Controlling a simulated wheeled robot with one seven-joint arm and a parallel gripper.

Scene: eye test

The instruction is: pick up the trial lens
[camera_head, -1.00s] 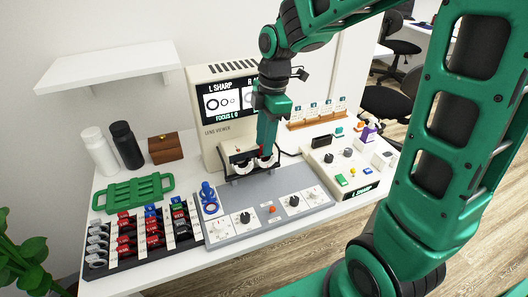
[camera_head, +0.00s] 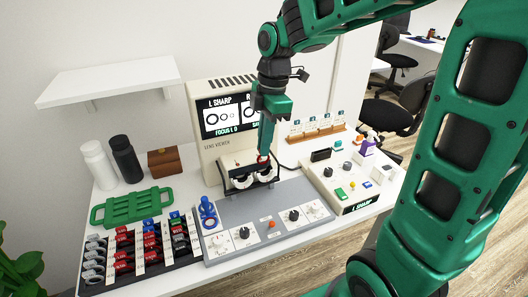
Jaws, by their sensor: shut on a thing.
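My gripper (camera_head: 263,152) is above the right ring of the lens viewer's dark trial frame (camera_head: 228,186). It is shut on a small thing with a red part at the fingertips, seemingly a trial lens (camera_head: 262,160). The fingers hide most of it, and I cannot tell whether it touches the frame. Two white-edged round openings show in the frame, side by side. More trial lenses with red, black, grey, blue and green tabs sit in the dark lens rack (camera_head: 110,289) at the lower left.
The lens viewer (camera_head: 207,160) stands behind the grey control panel (camera_head: 270,215). A green handled tray (camera_head: 133,207), two bottles (camera_head: 125,160) and a brown box (camera_head: 165,162) stand left. A control box (camera_head: 355,185) stands right. A wall shelf (camera_head: 105,82) hangs upper left.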

